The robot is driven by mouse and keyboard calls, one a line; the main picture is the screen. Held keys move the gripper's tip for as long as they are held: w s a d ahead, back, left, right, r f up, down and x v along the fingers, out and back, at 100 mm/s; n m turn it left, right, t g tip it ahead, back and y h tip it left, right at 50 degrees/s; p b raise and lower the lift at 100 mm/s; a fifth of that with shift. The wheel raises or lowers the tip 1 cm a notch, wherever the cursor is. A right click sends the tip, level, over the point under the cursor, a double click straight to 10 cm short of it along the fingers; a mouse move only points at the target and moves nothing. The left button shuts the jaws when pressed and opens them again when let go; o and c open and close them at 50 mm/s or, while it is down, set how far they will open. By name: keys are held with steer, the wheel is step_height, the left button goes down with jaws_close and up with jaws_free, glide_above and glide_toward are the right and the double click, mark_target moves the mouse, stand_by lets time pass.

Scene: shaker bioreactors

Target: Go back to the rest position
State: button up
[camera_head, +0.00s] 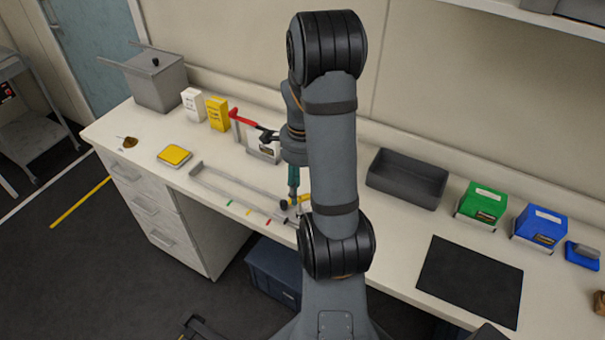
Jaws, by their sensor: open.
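My arm rises through the middle of the view, bends at the top and comes down behind itself. A teal upright piece (293,178) stands below the wrist, partly hidden by my arm.
A dark tray (407,178), green box (483,203), blue box (538,226) and black mat (470,280) lie right. The wall is close behind.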

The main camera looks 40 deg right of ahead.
step_height(320, 180, up, 7)
steer(key=shift+f, duration=0.15)
steer(key=shift+f, duration=0.1)
step_height(320, 180, down, 12)
steer(key=shift+s+r, duration=0.1)
steer(key=shift+m, duration=0.4)
steer(key=shift+a+m+p, duration=0.1)
steer(key=shift+m+p, duration=0.3)
steer(key=shift+m, duration=0.8)
